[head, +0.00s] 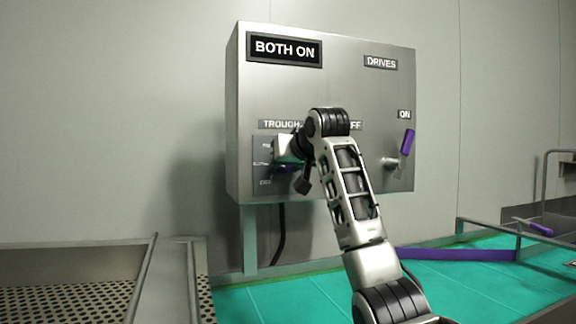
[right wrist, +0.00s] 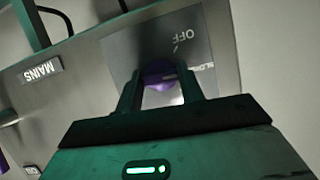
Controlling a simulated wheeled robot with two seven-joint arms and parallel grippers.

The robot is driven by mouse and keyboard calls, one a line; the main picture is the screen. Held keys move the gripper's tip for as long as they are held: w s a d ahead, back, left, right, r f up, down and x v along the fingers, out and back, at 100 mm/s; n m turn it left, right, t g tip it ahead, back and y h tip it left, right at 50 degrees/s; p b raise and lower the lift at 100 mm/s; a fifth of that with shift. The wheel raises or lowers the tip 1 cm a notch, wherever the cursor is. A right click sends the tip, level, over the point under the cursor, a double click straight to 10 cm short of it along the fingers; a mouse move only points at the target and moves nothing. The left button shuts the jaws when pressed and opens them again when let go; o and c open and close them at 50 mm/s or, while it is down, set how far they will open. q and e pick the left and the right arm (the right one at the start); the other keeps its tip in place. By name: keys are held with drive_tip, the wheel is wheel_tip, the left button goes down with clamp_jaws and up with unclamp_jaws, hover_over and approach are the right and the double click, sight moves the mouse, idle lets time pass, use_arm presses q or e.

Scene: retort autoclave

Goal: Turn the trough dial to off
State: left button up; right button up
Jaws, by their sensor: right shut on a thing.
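The trough dial (right wrist: 158,73) is a purple knob on a dark plate (head: 263,168) at the lower left of the steel control box, below the "TROUGH" label. My right gripper (head: 287,160) is at this plate, with my arm in front of the box. In the right wrist view its two fingers (right wrist: 160,88) stand on either side of the purple knob and are shut on it. "OFF" and part of "SLOW" read on the plate there. In the head view the knob is mostly hidden, and I cannot tell its exact setting. My left gripper is not in view.
The control box (head: 340,85) carries a "BOTH ON" sign (head: 285,50) and a "DRIVES" label (head: 381,63). A purple-handled lever (head: 408,142) near "ON" sits close to the right of my arm. A "MAINS" label (right wrist: 40,72) shows in the wrist view. A green surface (head: 290,303) lies below.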

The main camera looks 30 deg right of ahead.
drive_tip(key=shift+a+n+h, duration=0.1)
drive_tip(key=shift+n+h, duration=1.05)
drive_tip(key=shift+n, duration=0.55)
drive_tip(key=shift+a+n+h, duration=0.1)
drive_tip(key=shift+n+h, duration=1.05)
drive_tip(key=shift+n, duration=0.55)
drive_tip(key=o, duration=1)
use_arm(q)
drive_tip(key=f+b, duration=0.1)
drive_tip(key=b, duration=0.1)
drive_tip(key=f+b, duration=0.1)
drive_tip(key=b, duration=0.1)
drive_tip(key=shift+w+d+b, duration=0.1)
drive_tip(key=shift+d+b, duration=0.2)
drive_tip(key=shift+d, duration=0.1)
use_arm(e)
drive_tip(key=v, duration=1.6)
